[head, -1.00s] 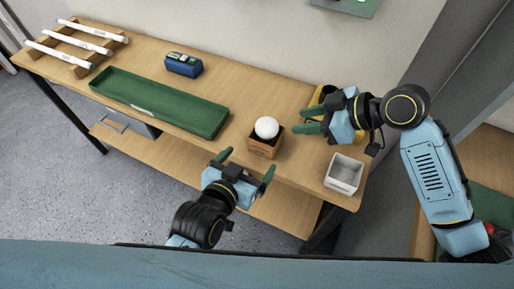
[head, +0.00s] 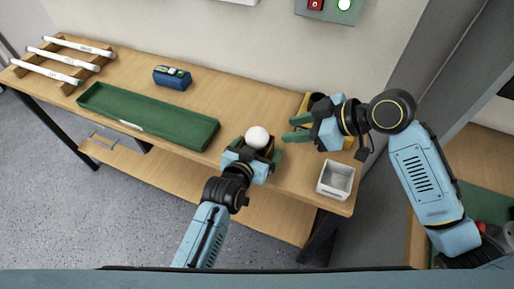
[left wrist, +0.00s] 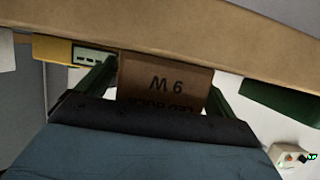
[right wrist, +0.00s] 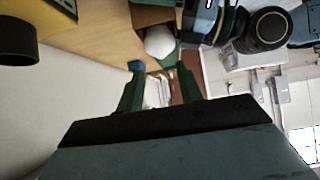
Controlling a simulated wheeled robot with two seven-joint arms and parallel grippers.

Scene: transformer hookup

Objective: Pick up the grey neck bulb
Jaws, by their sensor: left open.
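A white round bulb (head: 258,137) sits upright in a small brown cardboard box; its neck is hidden, so I cannot tell its colour. The bulb also shows in the right wrist view (right wrist: 160,42). My left gripper (head: 252,152) is open at the front of the box, fingers on either side. In the left wrist view the box (left wrist: 165,85), printed "9 W", stands between the fingers; I cannot tell whether they touch it. My right gripper (head: 289,128) is open and empty, to the right of the bulb, with its fingers pointing left.
A long green tray (head: 208,140) lies left of the box. A blue case (head: 172,78) and a rack of white tubes (head: 65,62) are further back left. A white open bin (head: 336,180) stands at the front right. A yellow object (head: 312,101) is behind my right gripper.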

